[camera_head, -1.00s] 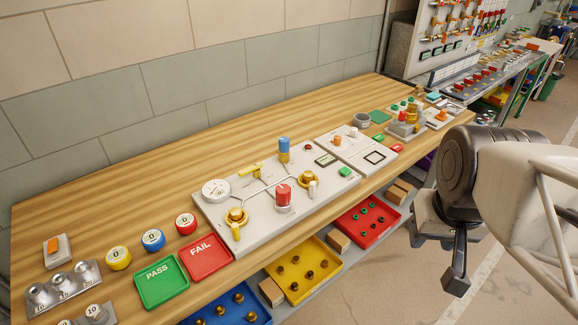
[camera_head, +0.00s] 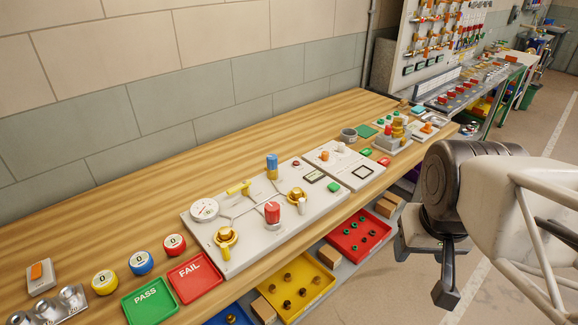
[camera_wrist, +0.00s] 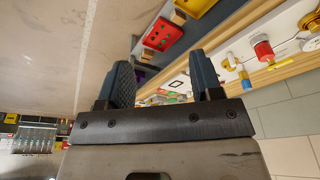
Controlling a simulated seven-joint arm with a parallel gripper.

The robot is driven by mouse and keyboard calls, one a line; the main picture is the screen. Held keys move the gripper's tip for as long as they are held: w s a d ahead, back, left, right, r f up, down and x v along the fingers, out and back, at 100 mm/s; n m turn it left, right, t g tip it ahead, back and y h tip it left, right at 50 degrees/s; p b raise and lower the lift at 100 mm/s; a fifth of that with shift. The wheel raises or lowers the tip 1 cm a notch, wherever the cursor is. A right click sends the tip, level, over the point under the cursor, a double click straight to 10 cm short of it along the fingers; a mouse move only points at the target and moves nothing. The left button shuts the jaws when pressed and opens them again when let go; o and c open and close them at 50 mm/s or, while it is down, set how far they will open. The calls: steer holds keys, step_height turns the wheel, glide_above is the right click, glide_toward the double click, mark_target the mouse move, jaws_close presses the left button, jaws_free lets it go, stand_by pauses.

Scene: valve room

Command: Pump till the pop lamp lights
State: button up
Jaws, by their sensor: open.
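A pale test panel (camera_head: 240,245) lies on the wooden bench. It bears a white round gauge (camera_head: 204,209), a yellow lever handle (camera_head: 239,187), a red-capped post (camera_head: 272,212) and a blue-topped post (camera_head: 272,165). Two brass fittings (camera_head: 225,237) sit on it, one at its near left and one toward its right. A small dark red lamp (camera_head: 296,162) at its far edge looks unlit, beside a dark display (camera_head: 314,176) and a green button (camera_head: 334,187). My gripper (camera_head: 447,292) is off the bench's front edge, right of the panel, touching nothing. In the wrist view my gripper (camera_wrist: 163,80) is open and empty.
Red FAIL (camera_head: 195,277) and green PASS (camera_head: 150,303) trays lie left of the panel, with several numbered round counters. A second panel (camera_head: 343,163) and other fixtures stand to its right. Parts bins (camera_head: 357,234) sit below the bench. The bench behind the panel is clear.

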steer(key=shift+o, duration=0.8)
steer(key=shift+w+a, duration=0.1)
steer(key=shift+w, duration=0.05)
steer(key=n+g, duration=0.3)
steer(key=n, duration=0.8)
glide_above(272, 206)
steer(key=f, duration=0.8)
steer(key=shift+d+f, duration=0.35)
steer(key=shift+f, duration=0.05)
steer(key=shift+a+f, duration=0.2)
steer(key=shift+a, duration=0.15)
steer(key=shift+f, duration=3.9)
